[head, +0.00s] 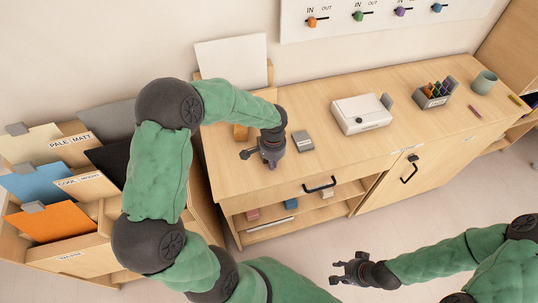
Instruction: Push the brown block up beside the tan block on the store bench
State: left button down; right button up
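An orange-brown block (240,132) stands on the bench top (230,170) at its left end, partly hidden behind my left arm; I take it to be the brown block. I cannot make out a separate tan block for sure; my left forearm covers part of that end. My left gripper (259,158) points down over the bench, just right of and nearer than the orange-brown block, with a small gap showing between them. Its fingertips are too unclear to tell open from shut. My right gripper (337,272) is open and empty over the floor in front of the bench.
A grey block (302,140) lies right of my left gripper. A card rack (75,255) stands left of the bench. The bench's front middle is clear.

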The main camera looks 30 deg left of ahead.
pick_arm(q)
jog(key=shift+w+a, duration=0.15)
jog(key=shift+w+a, duration=0.2)
jog(key=shift+a, duration=0.1)
jog(key=shift+w+a, duration=0.65)
jog(key=shift+a, duration=0.15)
jog(key=shift+w+a, duration=0.2)
jog(key=shift+a, duration=0.05)
jog(key=shift+w+a, duration=0.35)
jog(key=shift+a, duration=0.05)
jog(key=shift+w+a, duration=0.2)
jog(key=shift+a, duration=0.05)
jog(key=shift+w+a, duration=0.55)
jog(key=shift+a, duration=0.2)
jog(key=shift+w+a, duration=0.3)
jog(key=shift+a, duration=0.05)
jog(key=shift+w+a+p, duration=0.3)
jog(key=shift+w+a, duration=0.3)
jog(key=shift+a, duration=0.15)
